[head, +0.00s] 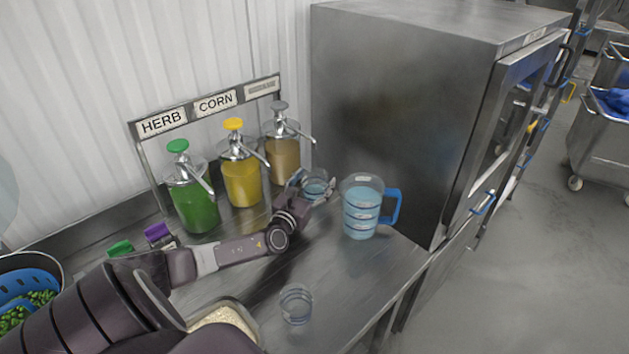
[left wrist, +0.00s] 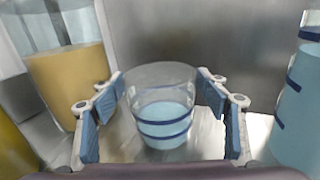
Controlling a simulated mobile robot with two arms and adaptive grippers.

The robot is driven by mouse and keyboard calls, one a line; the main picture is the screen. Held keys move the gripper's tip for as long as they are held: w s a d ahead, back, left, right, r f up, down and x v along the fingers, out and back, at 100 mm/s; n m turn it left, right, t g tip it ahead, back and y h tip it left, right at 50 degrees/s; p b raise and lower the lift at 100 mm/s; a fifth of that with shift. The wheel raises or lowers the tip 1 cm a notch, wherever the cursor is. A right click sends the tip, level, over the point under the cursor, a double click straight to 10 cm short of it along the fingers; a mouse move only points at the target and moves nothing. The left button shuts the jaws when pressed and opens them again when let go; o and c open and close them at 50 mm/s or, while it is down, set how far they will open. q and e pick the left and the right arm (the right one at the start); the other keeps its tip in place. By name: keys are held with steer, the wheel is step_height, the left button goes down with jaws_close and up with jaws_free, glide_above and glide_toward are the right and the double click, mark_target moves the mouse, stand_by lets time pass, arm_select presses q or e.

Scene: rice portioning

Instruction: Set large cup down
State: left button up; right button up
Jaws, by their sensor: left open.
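A clear cup with light blue liquid and darker blue bands (left wrist: 163,115), which I take as the large cup, stands upright on the steel table; in the head view the cup (head: 315,188) is partly hidden by my gripper. My left gripper (head: 313,182) is open with one finger on each side of this cup. In the left wrist view the gripper's blue pads (left wrist: 164,100) flank the cup, and whether they touch it is hard to tell. A second clear cup (head: 296,304), which looks empty, stands near the table's front. My right gripper is not in view.
A measuring jug (head: 361,208) with blue liquid and a blue handle stands right of the cup, before a steel cabinet (head: 400,100). Green, yellow (head: 241,180) and tan (head: 283,160) pump jars stand left and behind. A grain tray (head: 228,310) lies in front.

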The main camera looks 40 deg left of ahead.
mark_target(309, 187)
arm_select(q)
steer(key=shift+r, duration=0.1)
steer(key=shift+v, duration=3.75)
